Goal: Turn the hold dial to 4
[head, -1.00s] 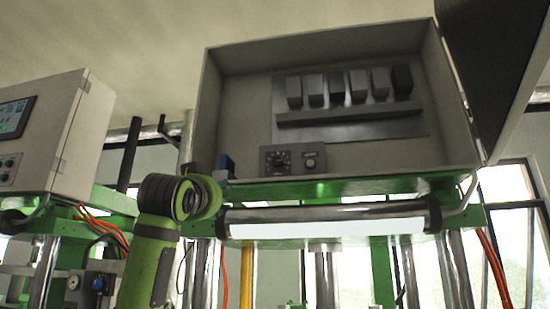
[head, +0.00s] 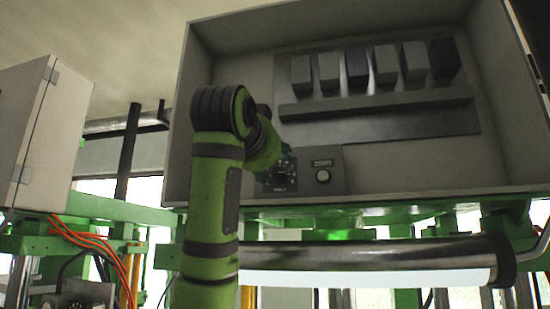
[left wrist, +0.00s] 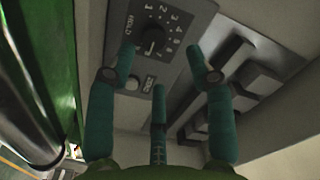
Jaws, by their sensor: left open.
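The hold dial (head: 281,174) is a dark round knob on a small grey panel in the lower left of the open cabinet. In the left wrist view the dial (left wrist: 152,40) shows the word HOLD and a ring of numbers. I cannot tell which number its pointer faces. My left gripper (head: 275,160) is at the dial, partly covered by my own arm in the head view. In the left wrist view its teal fingers (left wrist: 163,58) are spread, with the knob just beyond and between the tips. Contact is not clear. My right gripper is not in view.
A round button (left wrist: 132,83) labelled ZERO sits beside the dial. Several box-shaped blocks (head: 358,67) stand above a dark ledge (head: 375,104) in the cabinet. A metal roller (head: 370,254) runs below it. A second cabinet (head: 45,130) stands at the left.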

